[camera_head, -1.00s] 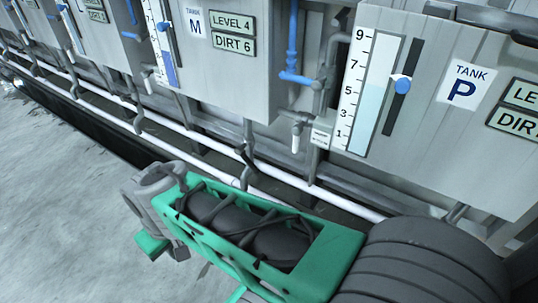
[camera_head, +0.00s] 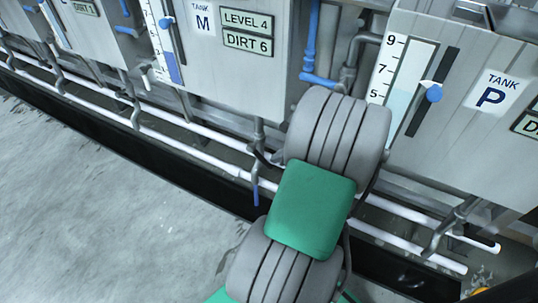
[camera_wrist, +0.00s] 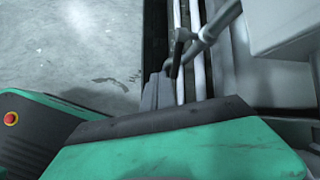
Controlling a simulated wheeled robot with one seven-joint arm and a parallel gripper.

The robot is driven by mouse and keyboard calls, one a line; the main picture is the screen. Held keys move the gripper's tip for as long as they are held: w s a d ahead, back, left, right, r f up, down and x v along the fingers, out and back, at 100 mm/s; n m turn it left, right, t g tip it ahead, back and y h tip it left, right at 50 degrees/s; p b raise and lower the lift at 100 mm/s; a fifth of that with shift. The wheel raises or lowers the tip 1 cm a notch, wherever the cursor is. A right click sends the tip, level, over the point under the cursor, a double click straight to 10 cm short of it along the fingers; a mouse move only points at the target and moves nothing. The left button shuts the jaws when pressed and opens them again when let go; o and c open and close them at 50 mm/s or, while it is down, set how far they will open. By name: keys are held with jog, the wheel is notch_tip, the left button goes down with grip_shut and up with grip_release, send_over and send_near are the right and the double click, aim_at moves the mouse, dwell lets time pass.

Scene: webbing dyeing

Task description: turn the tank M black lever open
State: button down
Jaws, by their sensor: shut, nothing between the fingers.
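Tank M (camera_head: 225,75) is the grey box with the M label at the upper middle of the head view. A grey pipe (camera_head: 259,130) comes down from its underside, with a dark lever-like part (camera_head: 250,155) beside my arm. In the wrist view a black lever (camera_wrist: 177,52) stands on a grey pipe fitting, near upright in the picture. My gripper (camera_wrist: 158,78) shows as narrow grey fingers, shut and empty, just left of and below the lever. Whether they touch it I cannot tell. In the head view my arm hides the gripper.
Tank P (camera_head: 465,110) stands to the right, partly behind my arm. White pipes (camera_head: 190,125) run along the wall below the tanks. A black trough (camera_head: 110,160) lies along the floor edge. The grey floor (camera_head: 90,220) at left is clear.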

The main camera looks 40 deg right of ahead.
aim_at(265, 161)
jog(key=s+d+m+t, duration=0.1)
jog(key=s+d+m, duration=0.1)
jog(key=d+m, duration=0.2)
jog(key=shift+h, duration=0.3)
jog(key=b+x, duration=0.2)
jog(key=x, duration=0.2)
jog(key=b+x, duration=0.2)
jog(key=x, duration=0.3)
jog(key=b+x, duration=0.3)
jog(key=x, duration=0.1)
jog(key=shift+s+a+f, duration=0.1)
jog(key=shift+a+f, duration=0.1)
jog(key=shift+f, duration=0.35)
jog(key=shift+w+f, duration=0.1)
jog(key=shift+w, duration=0.15)
jog(key=shift+a, duration=0.1)
